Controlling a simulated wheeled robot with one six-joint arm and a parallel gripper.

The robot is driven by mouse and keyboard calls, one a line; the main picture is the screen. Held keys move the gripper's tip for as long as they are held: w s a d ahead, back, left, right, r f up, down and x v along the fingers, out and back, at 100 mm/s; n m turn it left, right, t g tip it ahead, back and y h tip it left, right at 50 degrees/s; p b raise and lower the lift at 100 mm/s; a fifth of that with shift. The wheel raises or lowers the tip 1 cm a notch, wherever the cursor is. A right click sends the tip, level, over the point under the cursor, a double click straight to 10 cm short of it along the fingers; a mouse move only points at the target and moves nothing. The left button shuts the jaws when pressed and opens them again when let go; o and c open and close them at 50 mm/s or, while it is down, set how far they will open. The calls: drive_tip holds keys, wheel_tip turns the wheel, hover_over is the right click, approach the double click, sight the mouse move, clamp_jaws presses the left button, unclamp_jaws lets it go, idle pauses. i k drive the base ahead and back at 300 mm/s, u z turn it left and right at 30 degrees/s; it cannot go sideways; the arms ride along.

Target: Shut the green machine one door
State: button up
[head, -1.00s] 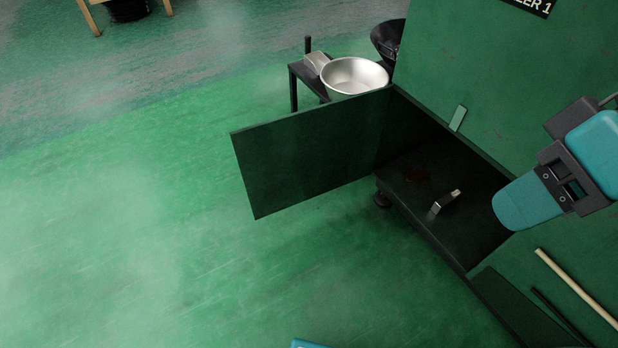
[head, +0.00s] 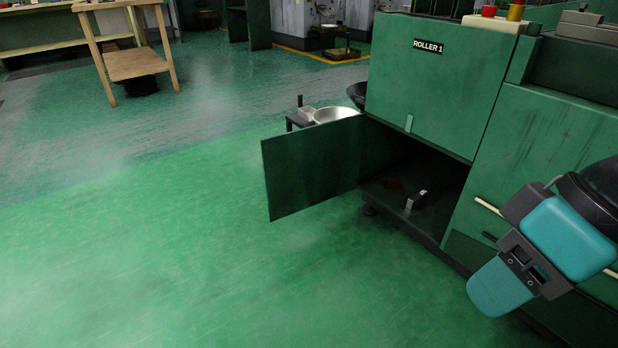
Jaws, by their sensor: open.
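The green machine (head: 440,85) labelled ROLLER 1 stands at the right of the head view. Its lower door (head: 310,170) hangs wide open, swung out to the left, hinged at the left side of a dark open compartment (head: 440,200). A small metal handle-like piece (head: 415,203) shows at the compartment floor. Part of my arm (head: 540,250) is at the lower right, in front of the machine and well apart from the door. My gripper's fingertips cannot be made out.
A metal bowl (head: 336,115) on a small dark stand is behind the open door. A wooden table (head: 137,64) stands at the far left. Pale rods (head: 488,206) run along the machine's right side. The green floor (head: 150,250) at left and front is clear.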

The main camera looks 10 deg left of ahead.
sight(306, 167)
drive_tip(key=u, duration=1.85)
drive_tip(key=i, duration=3.55)
drive_tip(key=z, duration=3.4)
